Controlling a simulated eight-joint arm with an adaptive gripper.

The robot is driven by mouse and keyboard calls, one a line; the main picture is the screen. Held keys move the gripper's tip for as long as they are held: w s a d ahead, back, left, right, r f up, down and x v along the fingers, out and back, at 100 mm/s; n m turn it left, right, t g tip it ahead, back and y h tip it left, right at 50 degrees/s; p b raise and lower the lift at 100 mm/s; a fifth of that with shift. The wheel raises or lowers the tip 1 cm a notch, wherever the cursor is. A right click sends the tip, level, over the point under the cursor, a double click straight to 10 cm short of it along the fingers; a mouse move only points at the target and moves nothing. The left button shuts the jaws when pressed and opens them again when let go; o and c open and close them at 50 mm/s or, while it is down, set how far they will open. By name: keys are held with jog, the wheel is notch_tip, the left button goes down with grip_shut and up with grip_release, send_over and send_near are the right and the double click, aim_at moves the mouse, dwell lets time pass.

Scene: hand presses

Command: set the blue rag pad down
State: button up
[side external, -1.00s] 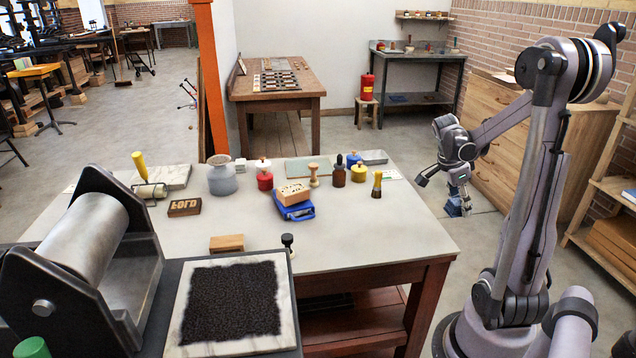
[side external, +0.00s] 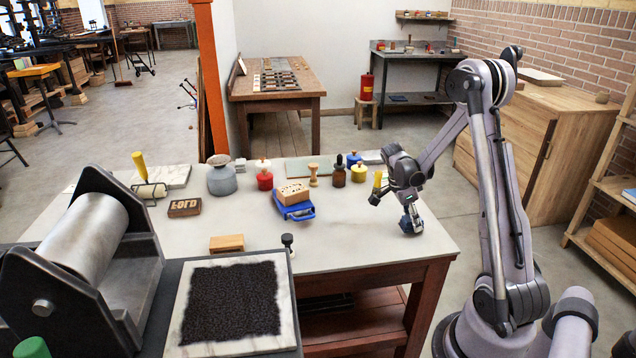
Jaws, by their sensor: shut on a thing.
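My gripper (side external: 411,208) points down at the right part of the table. It is shut on the blue rag pad (side external: 407,225), a small dark blue piece mostly hidden between the fingers. In the picture the pad appears over the bare tabletop (side external: 350,232), just inside the right edge. I cannot tell whether it touches the top or hangs slightly above it.
The inked slab (side external: 185,335) and roller press (side external: 80,240) stand front left. The tabletop's right front is clear.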

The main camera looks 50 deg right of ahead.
jog(key=shift+f, duration=0.75)
jog(key=shift+f, duration=0.1)
jog(key=o, duration=1.1)
